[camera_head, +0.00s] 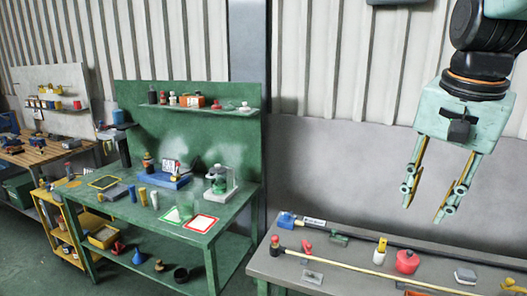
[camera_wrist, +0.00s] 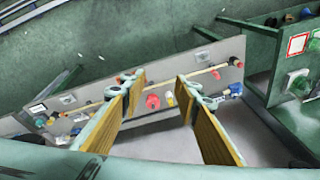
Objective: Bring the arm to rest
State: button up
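My gripper (camera_head: 424,199) hangs at the upper right of the head view, fingers pointing down. It is open, with a wide gap between the fingers and nothing in it. It is well above the grey bench (camera_head: 262,264) and touches nothing. In the wrist view my gripper's two fingers (camera_wrist: 165,140) show large in front, spread apart, with the grey bench (camera_wrist: 150,82) beyond them.
The grey bench carries a long rod (camera_head: 375,271), a red container (camera_head: 407,261) and small parts. A green workbench (camera_head: 130,212) with a shelf stands left of it. A wooden table (camera_head: 50,155) is at the far left. The air around my gripper is clear.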

jog(key=s+a+f+n, duration=0.1)
jog(key=s+a+n, duration=0.2)
jog(key=s, duration=0.4)
jog(key=s+a+f+n, duration=0.2)
jog(key=s+a+n, duration=0.1)
jog(key=s, duration=0.4)
jog(key=s+a+f+n+t, duration=0.1)
jog(key=s+a+f+n, duration=0.1)
jog(key=s+a, duration=0.3)
jog(key=shift+s+a+n+y+b, duration=0.4)
jog(key=shift+s+n, duration=0.3)
jog(key=shift+s, duration=0.4)
jog(key=shift+d, duration=0.1)
notch_tip(320, 180, down, 12)
jog(key=b, duration=1.2)
jog(key=shift+f, duration=0.1)
